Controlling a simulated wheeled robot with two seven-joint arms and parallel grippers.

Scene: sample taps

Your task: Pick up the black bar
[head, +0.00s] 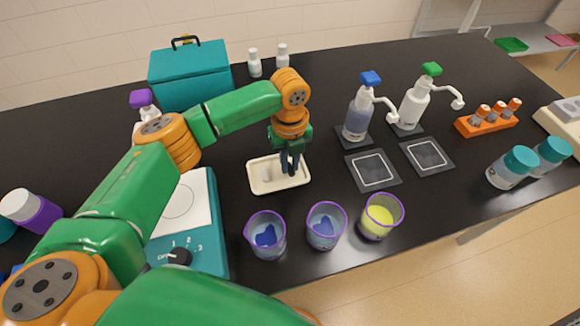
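My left gripper (290,168) points down into a small cream tray (258,188) in the middle of the bench. Its dark fingertips are over the right part of the tray, close to its floor. The fingers are small and dark here, so I cannot tell whether they are apart or closed on something. A small pale grey piece (266,174) lies in the tray just left of the fingers. I cannot make out a black bar; it may be hidden by or between the dark fingers. My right gripper is not in view.
Three beakers (325,226) stand in front of the tray. A teal hotplate (212,245) is at its left and a teal box (190,72) behind. Two pump bottles (358,115) and dark square pads (372,170) are to the right, then an orange rack (486,123) and teal-capped bottles (511,167).

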